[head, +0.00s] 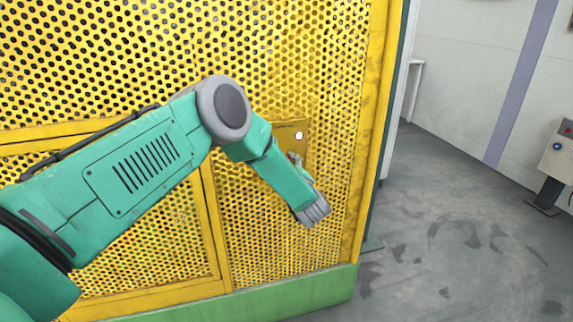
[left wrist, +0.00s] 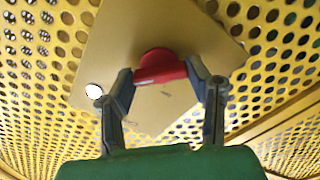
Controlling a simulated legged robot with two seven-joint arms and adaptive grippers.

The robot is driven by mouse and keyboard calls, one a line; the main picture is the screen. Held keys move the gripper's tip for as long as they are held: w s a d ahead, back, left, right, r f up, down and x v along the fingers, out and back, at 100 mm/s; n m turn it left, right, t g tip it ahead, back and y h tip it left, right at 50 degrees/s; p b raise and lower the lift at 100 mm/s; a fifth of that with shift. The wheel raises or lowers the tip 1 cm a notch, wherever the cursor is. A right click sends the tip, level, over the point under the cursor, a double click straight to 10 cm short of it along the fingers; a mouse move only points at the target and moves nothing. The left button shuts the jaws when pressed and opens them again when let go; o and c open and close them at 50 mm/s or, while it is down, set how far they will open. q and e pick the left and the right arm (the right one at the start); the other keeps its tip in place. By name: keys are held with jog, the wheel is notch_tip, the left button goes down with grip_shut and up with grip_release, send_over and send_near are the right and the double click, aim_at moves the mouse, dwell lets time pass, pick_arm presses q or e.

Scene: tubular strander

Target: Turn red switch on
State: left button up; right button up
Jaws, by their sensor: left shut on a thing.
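The red switch (left wrist: 160,68) sits on a yellow plate (left wrist: 205,38) fixed to the perforated yellow panel. In the left wrist view, the two fingers of my left gripper (left wrist: 168,85) stand on either side of the red switch and are shut on it. A white round spot (left wrist: 93,91) is on the plate beside the left finger. My right gripper is in neither view.
The perforated yellow panel (head: 300,40) fills the left and middle of the head view, above a green base (head: 250,305). Open grey floor (head: 450,250) lies to the right. A control box on a stand (head: 558,155) is at the right edge.

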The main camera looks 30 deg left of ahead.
pick_arm(q)
jog(key=shift+s+d+f+m, duration=0.1)
jog(key=shift+d+f+m, duration=0.05)
jog(key=shift+f+m, duration=0.2)
jog(key=o, duration=1)
jog(key=shift+o, duration=0.8)
jog(key=shift+r, duration=0.15)
jog(key=v, duration=1.1)
jog(key=shift+s+d, duration=0.2)
jog(key=shift+d, duration=0.15)
